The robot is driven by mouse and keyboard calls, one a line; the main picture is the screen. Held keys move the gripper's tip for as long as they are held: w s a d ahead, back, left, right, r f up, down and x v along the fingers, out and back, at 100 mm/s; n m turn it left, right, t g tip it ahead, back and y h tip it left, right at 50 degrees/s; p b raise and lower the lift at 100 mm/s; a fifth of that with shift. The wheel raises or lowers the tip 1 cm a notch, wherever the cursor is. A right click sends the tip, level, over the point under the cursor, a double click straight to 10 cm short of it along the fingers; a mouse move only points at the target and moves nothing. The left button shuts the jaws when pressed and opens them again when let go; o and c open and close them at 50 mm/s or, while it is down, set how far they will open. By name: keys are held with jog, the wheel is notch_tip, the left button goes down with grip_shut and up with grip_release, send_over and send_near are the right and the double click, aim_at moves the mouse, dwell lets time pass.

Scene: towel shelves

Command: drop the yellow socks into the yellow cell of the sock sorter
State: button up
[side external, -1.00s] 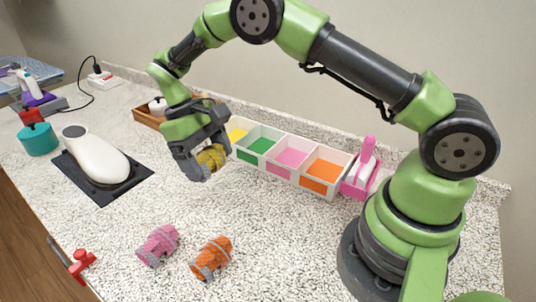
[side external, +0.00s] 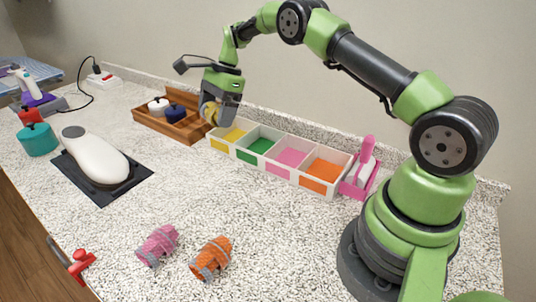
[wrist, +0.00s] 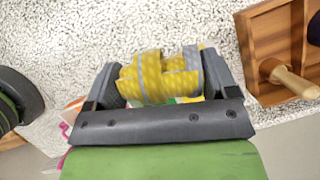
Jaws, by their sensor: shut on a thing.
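The yellow socks (wrist: 160,78), a rolled bundle with grey bands, are clamped between the fingers of my gripper (wrist: 160,85). In the side view the yellow socks (side external: 209,113) hang from my gripper (side external: 215,108), above or just behind the left end of the sock sorter. The sock sorter (side external: 254,158) is a white row of cells with yellow, green, pink and orange floors. The yellow cell (side external: 229,137) is at the left end and looks empty. In the wrist view the sorter is mostly hidden behind my gripper and the socks.
A wooden tray (side external: 147,117) with a white pot and a dark blue pot stands left of the sorter. Pink socks (side external: 157,245) and orange socks (side external: 211,259) lie on the front counter. A pink caddy with a brush (side external: 361,175) adjoins the sorter's right end. The middle counter is clear.

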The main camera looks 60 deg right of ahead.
jog(key=w+d+r+m+t+h, duration=0.3)
jog(key=d+m, duration=0.6)
jog(key=m, duration=0.3)
notch_tip(320, 180, down, 6)
jog(key=d+m+h, duration=0.1)
jog(key=shift+d+m, duration=0.35)
jog(key=shift+m, duration=0.05)
jog(key=shift+s, duration=0.1)
jog(key=o, duration=0.8)
jog(key=shift+r, duration=0.1)
